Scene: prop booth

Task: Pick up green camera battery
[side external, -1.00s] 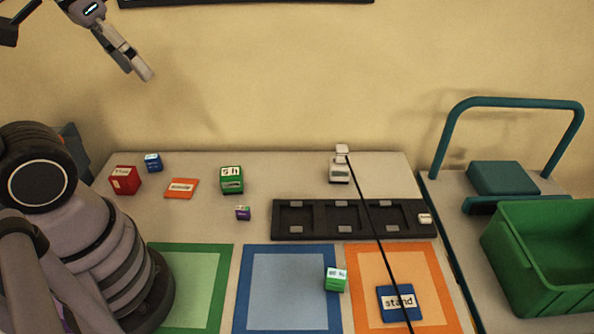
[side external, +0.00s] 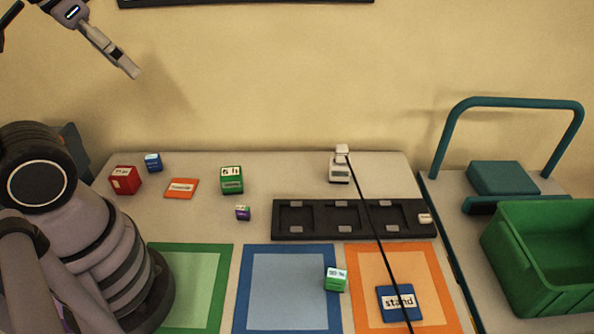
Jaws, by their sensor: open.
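A green block with a white label on top (side external: 232,180) stands on the table behind the black tray. A second, smaller green block with a white top label (side external: 336,279) stands at the right edge of the blue mat. I cannot tell from the small labels which one is the camera battery. My gripper (side external: 134,73) is open and empty, high at the upper left, in front of the wall and well above the table. It is apart from both green blocks.
A red block (side external: 124,181), blue block (side external: 153,162), orange card (side external: 182,188) and small purple-green block (side external: 243,213) lie at left. A black slotted tray (side external: 340,235) and a white device (side external: 339,170) are at right. A thin black pole crosses the tray. A green bin (side external: 545,255) stands far right.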

